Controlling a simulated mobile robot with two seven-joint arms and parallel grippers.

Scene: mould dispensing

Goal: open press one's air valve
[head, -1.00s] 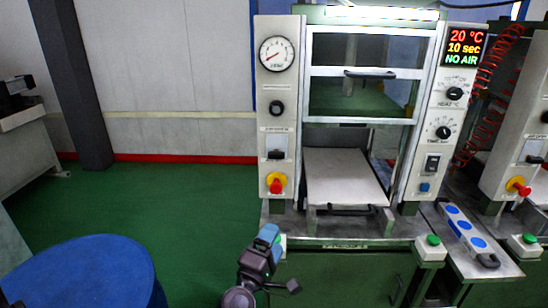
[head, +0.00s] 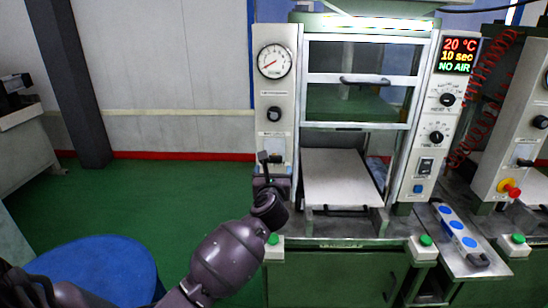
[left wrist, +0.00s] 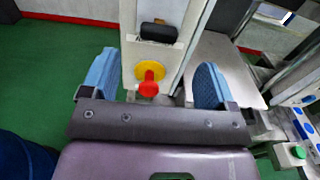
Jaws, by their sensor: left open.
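Press one's left panel (head: 271,92) carries a round gauge (head: 274,61), a black knob (head: 274,114) and controls below, largely hidden by my left gripper (head: 271,170) in the head view. In the left wrist view, a black handle (left wrist: 158,32), apparently the air valve, sits above a red button on a yellow base (left wrist: 148,78). My left gripper is open, its blue fingers on either side of the panel around the button's level, with nothing held. Contact cannot be told. The display (head: 459,56) reads 20 °C, 10 sec, NO AIR. My right gripper is out of view.
A pale plate (head: 341,178) lies in the press. A green button box (head: 425,246) stands at its front right. A tray with blue discs (head: 457,228) lies farther right beside a second press (head: 510,135). A blue drum (head: 95,270) stands lower left; green floor behind it is clear.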

